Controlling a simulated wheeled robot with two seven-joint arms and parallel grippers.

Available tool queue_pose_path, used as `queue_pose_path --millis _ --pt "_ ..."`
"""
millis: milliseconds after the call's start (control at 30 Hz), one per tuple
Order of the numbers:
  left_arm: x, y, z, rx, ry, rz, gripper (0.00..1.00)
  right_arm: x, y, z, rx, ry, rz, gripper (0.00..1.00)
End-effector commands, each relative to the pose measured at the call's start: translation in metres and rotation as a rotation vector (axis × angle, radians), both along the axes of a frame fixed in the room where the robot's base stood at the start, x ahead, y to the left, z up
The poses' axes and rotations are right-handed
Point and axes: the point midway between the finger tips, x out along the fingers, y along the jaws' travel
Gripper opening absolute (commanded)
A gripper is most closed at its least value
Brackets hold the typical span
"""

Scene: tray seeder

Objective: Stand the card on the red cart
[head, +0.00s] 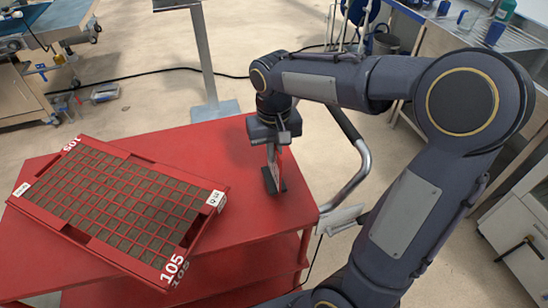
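The red cart (224,138) stands in front of me with a flat red top. My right gripper (273,152) points down over the right part of the cart top. It appears shut on the card (279,162), a small upright red and white piece with a dark foot (274,181). The fingers hide part of the card. The foot is at the cart top near its right edge; I cannot tell whether it touches or hovers just above. My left gripper is out of view.
A red seed tray (192,241) with many soil-filled cells, marked 105, covers the left of the cart. The cart's grey handle (357,165) curves off its right side. A grey post (205,60) stands behind. Bare cart top lies between tray and card.

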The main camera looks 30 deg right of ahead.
Motion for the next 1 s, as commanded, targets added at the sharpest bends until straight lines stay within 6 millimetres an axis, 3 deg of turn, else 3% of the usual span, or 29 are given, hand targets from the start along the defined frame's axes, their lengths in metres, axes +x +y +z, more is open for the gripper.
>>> queue_pose_path --millis 133,567,767,1000 --pt "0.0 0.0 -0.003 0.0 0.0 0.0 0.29 -0.001 0.001 -0.02 -0.001 0.002 0.001 0.0" --pt "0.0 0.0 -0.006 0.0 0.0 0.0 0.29 -0.001 0.001 -0.027 0.001 0.001 0.001 0.0" --pt "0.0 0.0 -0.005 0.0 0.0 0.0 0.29 -0.001 0.001 -0.026 0.001 0.001 0.0 0.26" --pt "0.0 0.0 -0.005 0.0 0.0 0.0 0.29 -0.001 0.001 -0.025 0.001 0.001 0.0 0.26"
